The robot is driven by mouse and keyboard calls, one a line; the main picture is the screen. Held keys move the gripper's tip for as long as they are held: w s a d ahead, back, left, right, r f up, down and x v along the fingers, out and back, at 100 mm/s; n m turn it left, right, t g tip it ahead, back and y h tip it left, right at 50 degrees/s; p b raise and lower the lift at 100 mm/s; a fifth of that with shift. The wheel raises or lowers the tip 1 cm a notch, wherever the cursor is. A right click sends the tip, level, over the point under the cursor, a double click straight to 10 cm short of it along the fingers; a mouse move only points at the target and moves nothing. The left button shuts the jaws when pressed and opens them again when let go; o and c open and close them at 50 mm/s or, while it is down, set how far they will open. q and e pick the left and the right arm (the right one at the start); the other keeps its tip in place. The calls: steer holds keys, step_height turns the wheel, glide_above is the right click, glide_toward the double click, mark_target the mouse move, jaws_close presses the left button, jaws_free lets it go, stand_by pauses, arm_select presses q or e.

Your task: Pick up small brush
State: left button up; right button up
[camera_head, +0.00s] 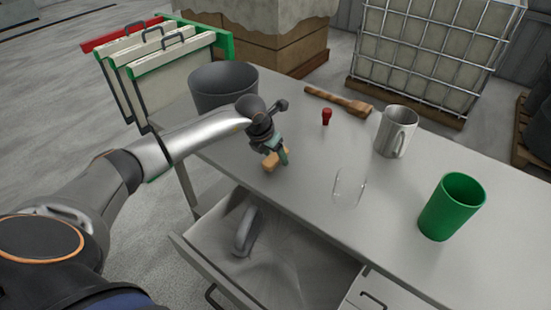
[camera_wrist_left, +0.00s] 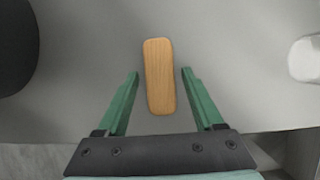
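The small brush (camera_head: 270,161) shows as a short, light wooden block with rounded ends, lying on the grey table near its front edge. In the left wrist view the brush (camera_wrist_left: 159,76) lies lengthwise between the two green fingers, with a gap on each side; no bristles show. My left gripper (camera_head: 280,156) is open over the brush, partly hiding it in the head view. Whether the fingertips touch the table I cannot tell. My right gripper is not in view.
A dark bin (camera_head: 222,85) stands behind the gripper. An open drawer (camera_head: 205,268) juts out below.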

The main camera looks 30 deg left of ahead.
arm_select(q)
jaws_close()
stand_by(0.3)
steer(key=shift+r, duration=0.2)
